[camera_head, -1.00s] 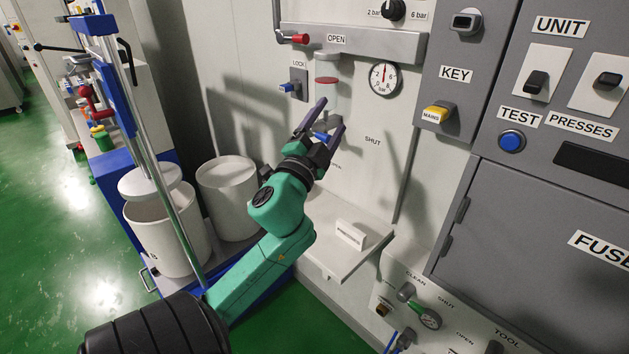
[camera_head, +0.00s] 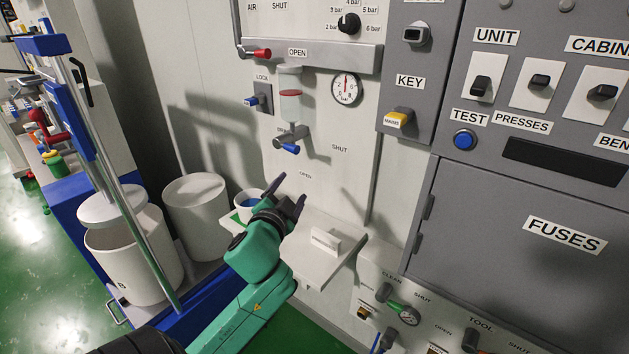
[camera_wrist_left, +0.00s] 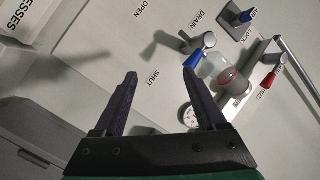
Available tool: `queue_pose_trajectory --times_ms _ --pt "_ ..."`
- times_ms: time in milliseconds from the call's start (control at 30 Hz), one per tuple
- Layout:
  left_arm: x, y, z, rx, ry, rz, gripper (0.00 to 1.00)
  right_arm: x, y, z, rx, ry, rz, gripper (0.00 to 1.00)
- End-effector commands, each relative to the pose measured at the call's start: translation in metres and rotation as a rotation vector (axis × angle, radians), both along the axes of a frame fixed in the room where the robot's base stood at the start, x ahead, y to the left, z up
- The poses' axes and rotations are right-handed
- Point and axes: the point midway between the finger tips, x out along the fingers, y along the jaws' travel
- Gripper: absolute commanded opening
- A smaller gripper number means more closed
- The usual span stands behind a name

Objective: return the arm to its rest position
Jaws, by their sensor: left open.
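My left gripper (camera_head: 284,203) is open and empty in the head view, in front of the wall panel and just above a small white shelf (camera_head: 312,262). Its two dark fingers also show spread apart in the left wrist view (camera_wrist_left: 162,90). My green left arm comes up from the bottom of the head view. A blue-handled drain valve (camera_head: 290,146) sits above the gripper under a clear bowl with a red band (camera_head: 290,97). The gripper is apart from this valve. The valve also shows in the left wrist view (camera_wrist_left: 194,60). My right gripper is not seen.
A white cup with blue inside (camera_head: 248,198) stands on the shelf's left part, close beside the gripper. White drums (camera_head: 197,215) and a blue trolley with a metal post stand at left. A pressure gauge (camera_head: 346,89) and grey switch cabinets (camera_head: 520,235) are at right.

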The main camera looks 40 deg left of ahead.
Motion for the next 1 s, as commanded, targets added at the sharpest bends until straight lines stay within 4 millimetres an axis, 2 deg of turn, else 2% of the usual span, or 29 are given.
queue_pose_trajectory --times_ms 200,267,367,400,500,600,700,900,1000 --pt "0.0 0.0 0.0 0.0 0.0 0.0 0.73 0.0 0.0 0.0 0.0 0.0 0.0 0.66" --pt "-0.001 -0.001 -0.007 -0.02 0.017 0.003 0.73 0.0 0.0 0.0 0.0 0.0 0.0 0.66" --pt "-0.01 -0.011 -0.047 -0.13 0.119 0.02 0.73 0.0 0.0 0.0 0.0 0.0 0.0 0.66" --pt "-0.018 -0.019 -0.072 -0.197 0.187 0.03 0.73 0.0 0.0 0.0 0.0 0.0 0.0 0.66" --pt "-0.044 -0.047 -0.133 -0.368 0.376 0.048 0.73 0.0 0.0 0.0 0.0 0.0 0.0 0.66" --pt "-0.072 -0.079 -0.178 -0.504 0.546 0.05 0.73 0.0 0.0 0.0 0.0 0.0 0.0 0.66" --pt "-0.101 -0.11 -0.209 -0.608 0.696 0.046 0.73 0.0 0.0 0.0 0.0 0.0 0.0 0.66" --pt "-0.161 -0.172 -0.248 -0.779 0.981 0.012 0.73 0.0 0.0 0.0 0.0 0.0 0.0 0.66" --pt "-0.151 -0.17 -0.294 -0.767 0.994 0.025 0.73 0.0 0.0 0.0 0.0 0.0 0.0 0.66"
